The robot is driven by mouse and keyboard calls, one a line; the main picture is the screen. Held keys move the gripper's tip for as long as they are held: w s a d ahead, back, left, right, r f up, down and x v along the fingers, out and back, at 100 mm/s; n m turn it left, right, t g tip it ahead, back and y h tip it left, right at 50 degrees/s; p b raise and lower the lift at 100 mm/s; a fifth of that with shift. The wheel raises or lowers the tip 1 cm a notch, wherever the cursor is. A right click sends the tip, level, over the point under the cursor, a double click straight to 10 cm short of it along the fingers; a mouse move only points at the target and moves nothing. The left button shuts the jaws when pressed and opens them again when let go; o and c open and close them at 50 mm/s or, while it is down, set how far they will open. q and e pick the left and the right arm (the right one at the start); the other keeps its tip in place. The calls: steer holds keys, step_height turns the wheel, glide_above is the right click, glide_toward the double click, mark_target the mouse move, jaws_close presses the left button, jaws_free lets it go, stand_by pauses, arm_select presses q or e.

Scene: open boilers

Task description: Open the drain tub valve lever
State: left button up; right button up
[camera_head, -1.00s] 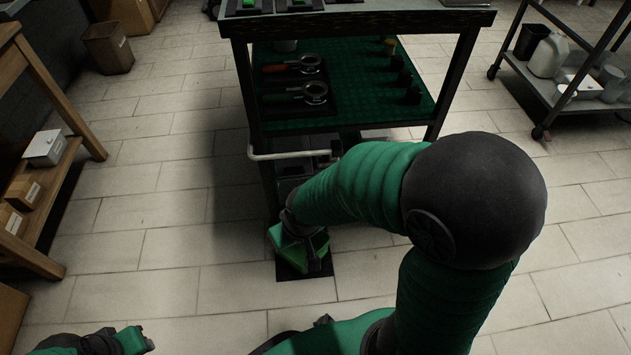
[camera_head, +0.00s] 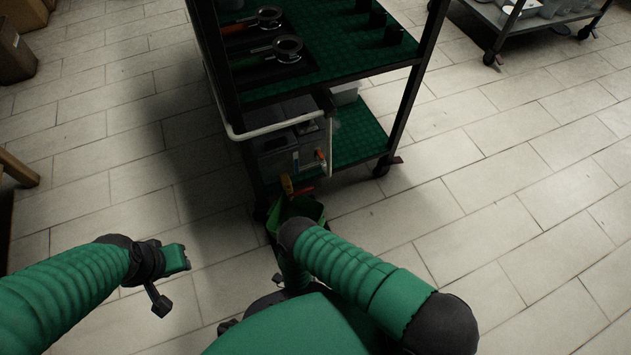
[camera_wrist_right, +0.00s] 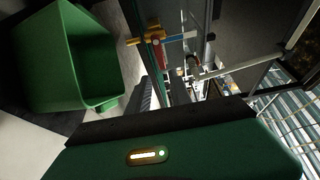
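The green drain tub (camera_head: 312,210) stands on the floor at the cart's front, partly hidden by my right arm. A brass-yellow valve (camera_head: 287,184) with a small red lever (camera_head: 304,191) sits just above it. In the right wrist view the tub (camera_wrist_right: 75,60) is at the left. My left gripper (camera_head: 172,280) is open and empty over the floor, left of the tub.
A dark wheeled cart (camera_head: 310,82) has portafilters (camera_head: 265,52) on its green shelf. A grey boiler unit (camera_head: 290,145) with another orange-tipped valve (camera_head: 320,157) sits below, behind a white bar (camera_head: 285,126). A second cart (camera_head: 510,25) stands back right. Floor at right is clear.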

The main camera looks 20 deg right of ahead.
steer(key=b+x, duration=0.8)
steer(key=x, duration=0.8)
steer(key=shift+w+d, duration=0.15)
steer(key=shift+w, duration=0.2)
jaws_close()
steer(key=shift+s+f, duration=0.1)
